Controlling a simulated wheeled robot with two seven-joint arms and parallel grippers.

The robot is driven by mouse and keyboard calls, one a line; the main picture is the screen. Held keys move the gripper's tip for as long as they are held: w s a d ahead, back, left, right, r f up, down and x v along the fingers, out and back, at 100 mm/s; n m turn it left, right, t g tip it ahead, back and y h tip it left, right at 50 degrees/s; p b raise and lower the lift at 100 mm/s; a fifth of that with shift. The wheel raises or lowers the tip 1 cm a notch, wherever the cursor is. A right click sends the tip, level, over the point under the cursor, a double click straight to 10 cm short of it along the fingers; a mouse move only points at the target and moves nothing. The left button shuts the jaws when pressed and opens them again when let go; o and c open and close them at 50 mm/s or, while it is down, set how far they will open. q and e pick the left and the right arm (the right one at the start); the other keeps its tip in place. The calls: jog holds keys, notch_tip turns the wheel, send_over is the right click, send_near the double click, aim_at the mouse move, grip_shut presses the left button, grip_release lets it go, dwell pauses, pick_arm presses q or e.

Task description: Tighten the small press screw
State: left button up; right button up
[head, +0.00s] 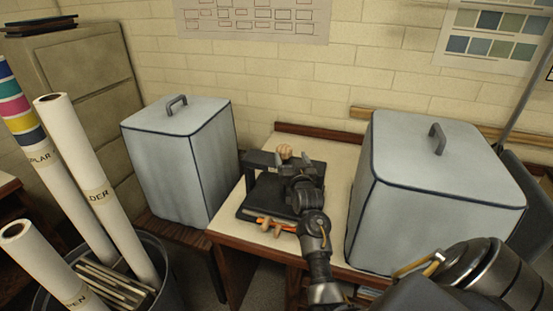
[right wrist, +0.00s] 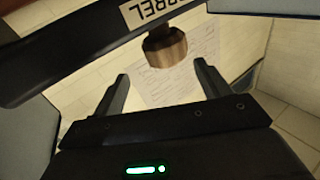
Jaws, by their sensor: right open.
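The small press (head: 262,197) is a dark frame with a flat bed on the cream-topped table. Its screw has a round wooden knob (head: 285,151) on top. In the right wrist view the knob (right wrist: 165,46) hangs below a dark crossbar (right wrist: 75,52) with a partly cut-off label, just beyond the fingertips and roughly between them. My right gripper (head: 297,164) is over the press, close to the knob, and hides part of the frame. In the right wrist view its fingers (right wrist: 162,74) are apart with nothing between them. My left gripper is not in view.
Two large covered boxes flank the press, one on the left (head: 180,160) and one on the right (head: 430,200). Orange-handled tools (head: 272,222) lie at the press's front edge. Paper rolls (head: 97,190) stand in a bin at the left. A bare strip of table (head: 338,180) lies right of the press.

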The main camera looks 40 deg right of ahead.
aim_at(284, 148)
jog(key=s+n+y, duration=0.2)
jog(key=shift+f+n+t+y+b, duration=0.3)
jog(key=shift+f+b, duration=0.1)
jog(key=shift+a+n+y, duration=0.25)
jog(key=shift+n+y, duration=0.15)
jog(key=shift+y, duration=0.1)
pick_arm(q)
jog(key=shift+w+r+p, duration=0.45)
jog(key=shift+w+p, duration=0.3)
jog(key=shift+p, duration=0.4)
pick_arm(e)
jog(key=x, duration=1)
jog(key=shift+w, duration=0.15)
jog(key=shift+c, duration=0.5)
jog(key=c, duration=0.9)
jog(key=shift+d+m+g+h, duration=0.15)
jog(key=shift+m+g+h, duration=0.55)
jog(key=shift+h, duration=0.55)
jog(key=shift+d+m+g+h, duration=0.15)
jog(key=shift+m+g+h, duration=0.25)
jog(key=shift+m+h, duration=0.7)
